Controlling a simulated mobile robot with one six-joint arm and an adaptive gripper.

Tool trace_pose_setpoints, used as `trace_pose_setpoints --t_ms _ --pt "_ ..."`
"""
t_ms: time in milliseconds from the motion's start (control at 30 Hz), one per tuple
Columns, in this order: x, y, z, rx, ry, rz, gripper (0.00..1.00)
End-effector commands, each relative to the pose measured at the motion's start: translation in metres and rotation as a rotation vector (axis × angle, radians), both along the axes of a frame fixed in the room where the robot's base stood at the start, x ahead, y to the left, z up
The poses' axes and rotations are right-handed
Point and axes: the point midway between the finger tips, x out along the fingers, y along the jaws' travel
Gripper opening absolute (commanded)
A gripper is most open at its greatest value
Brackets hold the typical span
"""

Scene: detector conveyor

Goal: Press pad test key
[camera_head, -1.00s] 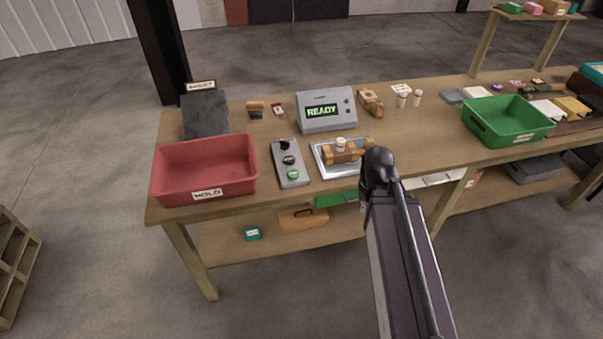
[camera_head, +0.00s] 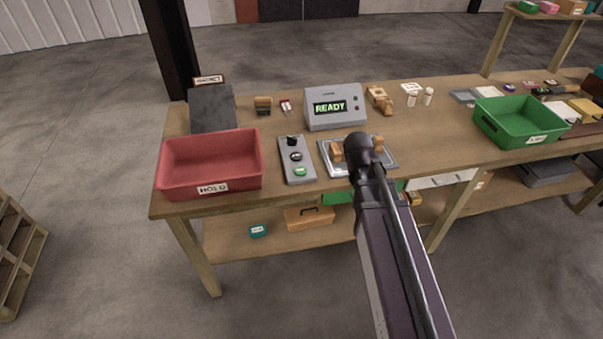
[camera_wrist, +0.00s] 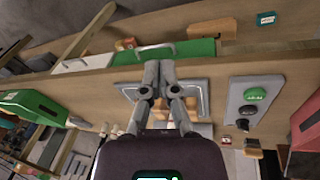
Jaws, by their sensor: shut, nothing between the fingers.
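A grey key panel (camera_head: 287,166) lies on the bench, carrying a green round key (camera_head: 300,171), a black round key (camera_head: 296,156) and a black knob (camera_head: 291,141). Key labels are too small to read surely. In the wrist view the panel (camera_wrist: 236,94) is at the right, with the green key (camera_wrist: 255,93) and black key (camera_wrist: 247,110). My gripper (camera_wrist: 158,72) is shut and empty, over the metal tray (camera_wrist: 203,88), to one side of the panel and apart from it. In the head view my arm hides the fingers and part of the tray (camera_head: 327,162).
A grey unit (camera_head: 335,118) reading READY stands behind the panel and tray. A red HOLD bin (camera_head: 210,178) is left of the panel, and a green bin (camera_head: 520,125) is far right. An orange-brown object lies in the tray, partly hidden.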

Motion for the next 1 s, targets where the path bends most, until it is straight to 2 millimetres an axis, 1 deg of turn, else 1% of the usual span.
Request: trace_pose_setpoints --t_ms 33,167,200,267,300,400,500,600,700,800,1000 --pt "0.023 0.014 -0.007 -0.032 -0.029 0.015 0.0" --pt "0.066 0.046 -0.011 -0.12 -0.123 0.048 0.0" --pt "0.078 0.058 -0.011 -0.144 -0.154 0.061 0.0" --pt "0.097 0.077 -0.011 -0.178 -0.201 0.079 0.0" --pt "0.108 0.09 -0.011 -0.2 -0.232 0.092 0.0" --pt "0.134 0.123 -0.01 -0.245 -0.31 0.126 0.0" --pt "0.152 0.152 -0.007 -0.278 -0.377 0.157 0.0" --pt "0.165 0.175 -0.004 -0.3 -0.428 0.18 0.0" --pt "0.171 0.189 -0.002 -0.313 -0.458 0.194 0.0" --pt "0.174 0.196 -0.001 -0.319 -0.475 0.202 0.0" --pt "0.174 0.196 0.0 -0.32 -0.477 0.203 0.0"
